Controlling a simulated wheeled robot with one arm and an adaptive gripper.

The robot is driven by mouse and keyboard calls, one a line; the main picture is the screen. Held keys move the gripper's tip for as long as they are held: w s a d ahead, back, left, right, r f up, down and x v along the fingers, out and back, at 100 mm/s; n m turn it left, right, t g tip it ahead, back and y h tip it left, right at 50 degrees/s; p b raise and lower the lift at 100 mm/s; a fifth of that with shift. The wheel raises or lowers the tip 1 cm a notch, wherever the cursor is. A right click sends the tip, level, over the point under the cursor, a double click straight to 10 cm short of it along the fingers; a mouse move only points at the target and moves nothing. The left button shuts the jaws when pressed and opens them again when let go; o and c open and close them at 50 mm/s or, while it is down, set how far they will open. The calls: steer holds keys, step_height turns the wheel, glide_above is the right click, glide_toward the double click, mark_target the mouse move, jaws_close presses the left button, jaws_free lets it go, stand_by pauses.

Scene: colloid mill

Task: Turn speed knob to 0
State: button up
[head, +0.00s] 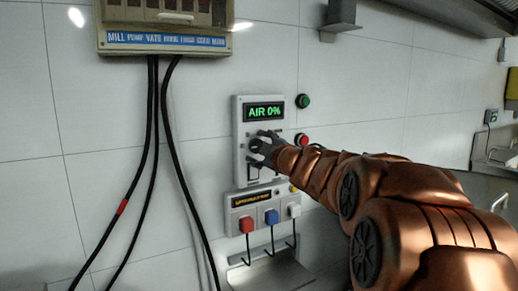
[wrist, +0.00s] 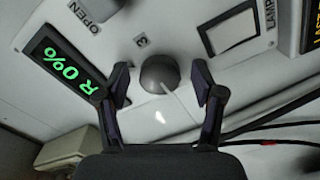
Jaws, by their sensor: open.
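The speed knob (wrist: 160,75) is a dark round knob with a pale pointer line, on a white wall panel (head: 240,113). In the wrist view it sits between the two fingers of my gripper (wrist: 161,88), which is open, with a gap visible on each side. In the head view my gripper (head: 257,145) is at the panel and largely hides the knob. The green display (head: 264,112) above it reads "AIR 0%"; the wrist view shows part of this display (wrist: 65,60), reading "R 0%".
A green button (head: 303,101) and a red button (head: 302,140) are right of the panel. Black cables (head: 150,150) hang at left from a breaker box (head: 165,40).

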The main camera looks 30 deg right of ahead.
steer(key=s+a, duration=0.1)
steer(key=s, duration=1.1)
steer(key=shift+w, duration=0.1)
stand_by(0.7)
